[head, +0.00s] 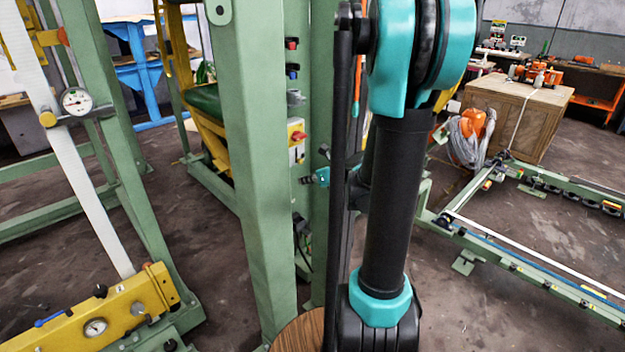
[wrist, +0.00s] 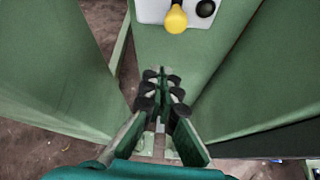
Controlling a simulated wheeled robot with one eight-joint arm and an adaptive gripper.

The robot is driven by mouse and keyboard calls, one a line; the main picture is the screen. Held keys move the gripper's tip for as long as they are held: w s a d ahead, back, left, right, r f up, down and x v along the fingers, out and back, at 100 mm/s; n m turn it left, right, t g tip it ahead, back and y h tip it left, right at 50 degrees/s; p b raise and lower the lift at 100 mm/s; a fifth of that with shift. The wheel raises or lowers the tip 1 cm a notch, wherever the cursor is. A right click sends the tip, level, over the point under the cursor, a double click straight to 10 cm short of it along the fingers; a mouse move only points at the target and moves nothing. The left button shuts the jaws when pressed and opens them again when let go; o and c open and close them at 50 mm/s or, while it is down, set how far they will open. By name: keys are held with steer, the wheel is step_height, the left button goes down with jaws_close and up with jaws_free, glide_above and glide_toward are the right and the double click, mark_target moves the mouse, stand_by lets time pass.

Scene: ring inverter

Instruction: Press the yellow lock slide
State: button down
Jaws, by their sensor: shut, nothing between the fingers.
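In the wrist view a yellow rounded piece (wrist: 175,19) sits on a white plate (wrist: 148,10) fixed to a green post, at the top edge of the picture. It may be the yellow lock slide; its shape is only partly clear. My gripper (wrist: 161,74) is shut and empty. Its fingertips lie below the yellow piece in the picture and appear apart from it. In the head view my arm blocks the middle, and I cannot make out the gripper or this yellow piece for sure.
A black knob (wrist: 205,8) sits right of the yellow piece. Green frame posts (head: 262,180) stand close by, with a red-handled yellow switch (head: 297,132). A yellow gauge unit (head: 95,315) is at lower left. A wooden crate (head: 515,105) and low green rails (head: 540,265) are at right.

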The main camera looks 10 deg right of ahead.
steer(key=shift+w+r, duration=0.25)
steer(key=shift+r, duration=0.75)
steer(key=shift+w+r, duration=0.2)
steer(key=shift+r, duration=0.8)
steer(key=shift+r, duration=1.8)
steer(key=shift+d+f, duration=0.1)
glide_toward(300, 160)
steer(key=s+f, duration=0.1)
steer(key=s+d+f, duration=0.1)
steer(key=s, duration=0.1)
steer(key=shift+s+d+f, duration=0.1)
steer(key=shift+d, duration=0.05)
